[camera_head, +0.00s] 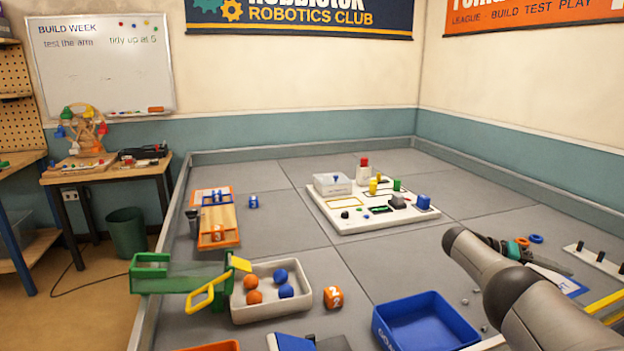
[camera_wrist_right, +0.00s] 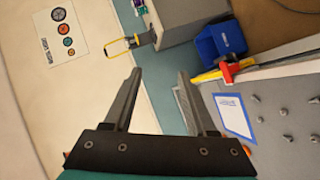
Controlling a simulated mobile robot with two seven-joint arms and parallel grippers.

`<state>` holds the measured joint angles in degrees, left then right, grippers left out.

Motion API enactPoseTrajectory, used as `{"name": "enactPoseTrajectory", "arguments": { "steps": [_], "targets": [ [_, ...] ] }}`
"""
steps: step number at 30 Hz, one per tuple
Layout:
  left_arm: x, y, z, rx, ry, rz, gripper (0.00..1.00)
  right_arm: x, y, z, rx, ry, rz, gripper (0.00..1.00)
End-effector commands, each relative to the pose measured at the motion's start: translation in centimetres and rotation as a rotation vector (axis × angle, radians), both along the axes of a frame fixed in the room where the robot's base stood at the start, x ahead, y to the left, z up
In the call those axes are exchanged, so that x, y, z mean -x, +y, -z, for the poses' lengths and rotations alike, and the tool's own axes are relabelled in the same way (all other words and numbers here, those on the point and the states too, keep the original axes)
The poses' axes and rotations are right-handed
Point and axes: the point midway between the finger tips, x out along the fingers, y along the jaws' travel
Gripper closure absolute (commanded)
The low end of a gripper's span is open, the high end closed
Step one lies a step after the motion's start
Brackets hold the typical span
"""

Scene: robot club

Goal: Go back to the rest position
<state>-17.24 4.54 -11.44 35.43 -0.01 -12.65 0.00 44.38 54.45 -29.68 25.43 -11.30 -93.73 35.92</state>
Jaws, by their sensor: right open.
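My right arm comes in from the right in the head view, its grey links reaching over the right side of the grey field. My right gripper (camera_wrist_right: 154,73) shows clearly in the right wrist view, with its two dark fingers apart and nothing between them. In the head view it is largely hidden behind my own arm links, and only a small dark and teal part shows past them. My left gripper and left arm are not in view.
A blue bin (camera_head: 463,331) stands just left of my right arm. A grey tray (camera_head: 303,309) with orange and blue balls and a green chute (camera_head: 180,282) are left of it. A white board (camera_head: 345,220) with blocks stands farther back. Clear field lies between.

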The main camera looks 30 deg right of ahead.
Motion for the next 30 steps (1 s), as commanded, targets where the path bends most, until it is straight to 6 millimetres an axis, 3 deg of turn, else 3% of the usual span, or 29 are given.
{"name": "enactPoseTrajectory", "arguments": {
  "steps": [7,14,21,26,29,30],
  "targets": [
    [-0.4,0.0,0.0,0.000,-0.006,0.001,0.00,0.9,-3.2,8.3,-0.177,0.136,-0.355,0.43],
    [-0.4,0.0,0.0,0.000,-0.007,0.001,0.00,2.7,-4.3,16.4,-0.366,0.266,-0.720,0.43],
    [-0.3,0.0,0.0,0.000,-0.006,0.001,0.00,5.8,-3.2,22.7,-0.533,0.372,-1.063,0.43],
    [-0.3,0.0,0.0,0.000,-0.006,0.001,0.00,8.0,-1.9,25.1,-0.609,0.417,-1.241,0.43],
    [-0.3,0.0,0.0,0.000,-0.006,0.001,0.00,9.4,-0.9,26.2,-0.648,0.439,-1.344,0.43],
    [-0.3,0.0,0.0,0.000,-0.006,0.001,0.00,9.6,0.8,28.0,-0.674,0.409,-1.352,0.43]
  ]
}}
